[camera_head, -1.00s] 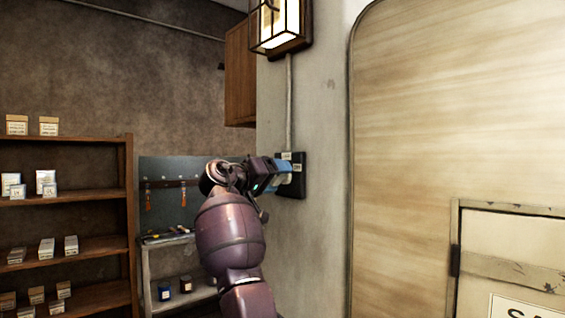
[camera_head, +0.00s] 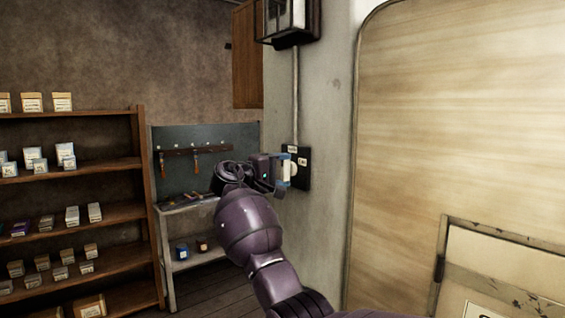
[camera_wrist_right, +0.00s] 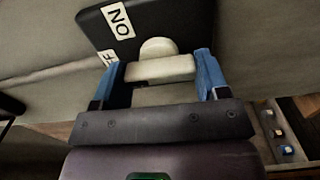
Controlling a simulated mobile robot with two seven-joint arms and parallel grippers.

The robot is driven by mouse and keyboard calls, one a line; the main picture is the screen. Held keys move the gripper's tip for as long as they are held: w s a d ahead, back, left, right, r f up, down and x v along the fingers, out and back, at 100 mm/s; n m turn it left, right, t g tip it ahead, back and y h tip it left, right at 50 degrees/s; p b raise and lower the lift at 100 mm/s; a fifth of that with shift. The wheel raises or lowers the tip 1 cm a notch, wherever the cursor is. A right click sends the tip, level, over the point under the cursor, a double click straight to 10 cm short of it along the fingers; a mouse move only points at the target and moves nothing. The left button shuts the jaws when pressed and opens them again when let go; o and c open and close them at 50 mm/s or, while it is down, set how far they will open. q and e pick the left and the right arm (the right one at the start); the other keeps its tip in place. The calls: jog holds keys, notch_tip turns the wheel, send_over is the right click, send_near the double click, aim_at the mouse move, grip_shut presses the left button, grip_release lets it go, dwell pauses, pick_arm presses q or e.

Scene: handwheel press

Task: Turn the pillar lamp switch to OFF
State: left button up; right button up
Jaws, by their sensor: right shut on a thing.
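The pillar lamp switch is a dark plate (camera_head: 303,155) with a pale lever (camera_head: 290,172) on the side of the pillar. In the right wrist view the lever (camera_wrist_right: 160,69) lies between the blue fingers of my right gripper (camera_wrist_right: 158,75), which is shut on it. That view shows the ON label on the plate (camera_wrist_right: 150,25) and part of the OFF label, which a finger partly hides. In the head view my right gripper (camera_head: 282,170) is at the plate. The lamp (camera_head: 288,18) above is dark. My left gripper is not in view.
A conduit (camera_head: 296,95) runs from lamp to switch. A wooden shelf (camera_head: 125,160) with small boxes stands at left. A workbench (camera_head: 185,207) with a tool board (camera_head: 225,140) is behind my arm. A large pale panel (camera_head: 450,110) is at right.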

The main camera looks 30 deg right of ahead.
jog(key=shift+n, duration=0.4)
jog(key=o, duration=0.9)
jog(key=shift+o, duration=0.2)
jog(key=shift+a, duration=0.1)
jog(key=a+b, duration=0.2)
jog(key=a, duration=0.8)
jog(key=shift+s+a, duration=0.35)
jog(key=shift+s, duration=0.05)
